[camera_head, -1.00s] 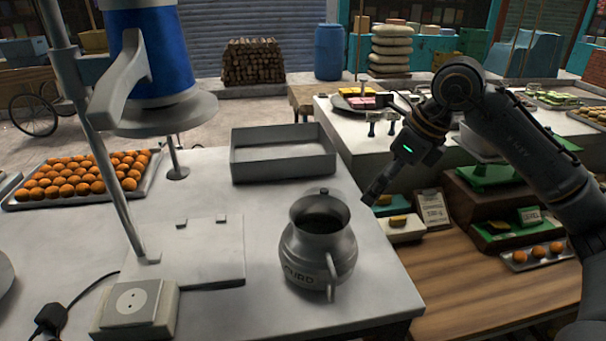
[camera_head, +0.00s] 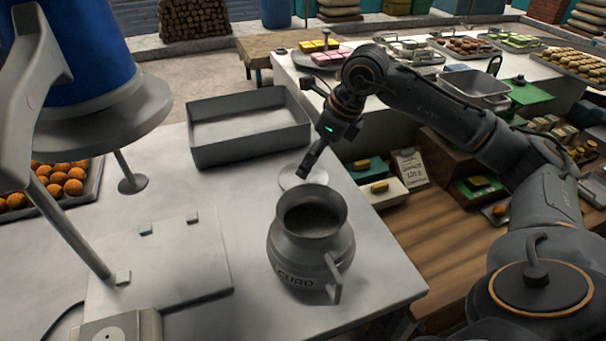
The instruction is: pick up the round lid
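The round lid (camera_head: 287,180) appears as a pale grey disc lying on the grey counter, just behind the metal curd pot (camera_head: 292,246). The pot stands upright with its mouth open. My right gripper (camera_head: 304,173) points down and left, with its tip over the lid. The tip overlaps the middle of the lid in the picture and hides part of it. I cannot tell whether it touches the lid. The fingers show edge-on, so their opening is unclear. My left gripper is not in view.
An empty grey tray (camera_head: 250,157) stands behind the lid on the counter (camera_head: 215,205). A machine with a blue body (camera_head: 85,75) is at the left. The pot is close in front of my gripper. Small boxes (camera_head: 380,200) sit on lower shelves at right.

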